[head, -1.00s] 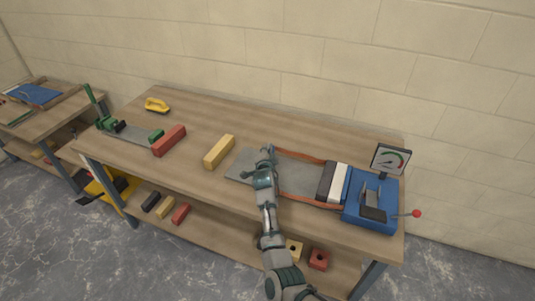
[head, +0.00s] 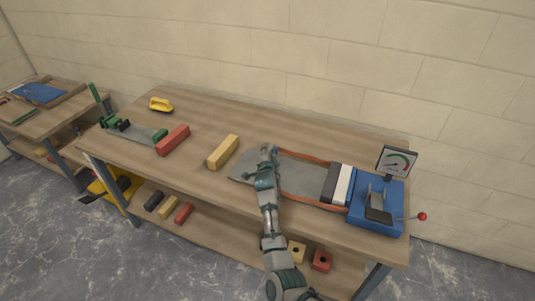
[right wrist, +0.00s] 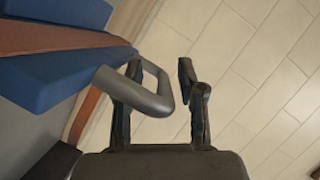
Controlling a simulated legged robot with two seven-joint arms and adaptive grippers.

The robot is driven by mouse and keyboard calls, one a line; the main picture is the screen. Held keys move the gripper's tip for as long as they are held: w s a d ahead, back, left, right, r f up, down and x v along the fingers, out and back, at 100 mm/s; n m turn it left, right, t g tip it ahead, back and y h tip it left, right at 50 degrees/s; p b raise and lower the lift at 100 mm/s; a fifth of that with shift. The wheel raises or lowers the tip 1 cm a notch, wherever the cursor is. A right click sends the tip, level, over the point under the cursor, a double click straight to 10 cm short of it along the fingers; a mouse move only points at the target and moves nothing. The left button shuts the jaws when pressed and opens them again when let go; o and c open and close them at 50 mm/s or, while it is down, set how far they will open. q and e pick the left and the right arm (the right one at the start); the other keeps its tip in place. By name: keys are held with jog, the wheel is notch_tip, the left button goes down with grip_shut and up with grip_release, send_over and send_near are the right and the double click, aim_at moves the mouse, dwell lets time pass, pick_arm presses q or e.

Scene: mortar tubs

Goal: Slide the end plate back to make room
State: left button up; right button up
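My right gripper (head: 268,154) is at the left end of the grey bed (head: 247,164) of the blue machine. In the right wrist view the gripper (right wrist: 158,68) is open. A grey loop handle (right wrist: 152,104) on the blue end plate (right wrist: 68,70) lies between the fingers; the left finger passes at the loop, the right finger stands apart from it. An orange band (right wrist: 50,38) crosses the blue plate. In the head view my arm hides most of the plate. The bands (head: 315,203) run right to a black block (head: 331,183) and a white block (head: 344,186). My left gripper is out of view.
The blue machine (head: 378,221) has a dial (head: 397,161) and a red-knobbed lever (head: 422,216). A yellow block (head: 223,152) and a red block (head: 173,139) lie left of the bed. The wall (head: 330,90) is behind the bench.

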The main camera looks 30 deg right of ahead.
jog(key=shift+s+r, duration=0.1)
jog(key=shift+s+a, duration=0.1)
jog(key=shift+s, duration=0.1)
jog(key=v, duration=1.1)
jog(key=shift+a, duration=0.25)
jog(key=shift+d, duration=0.1)
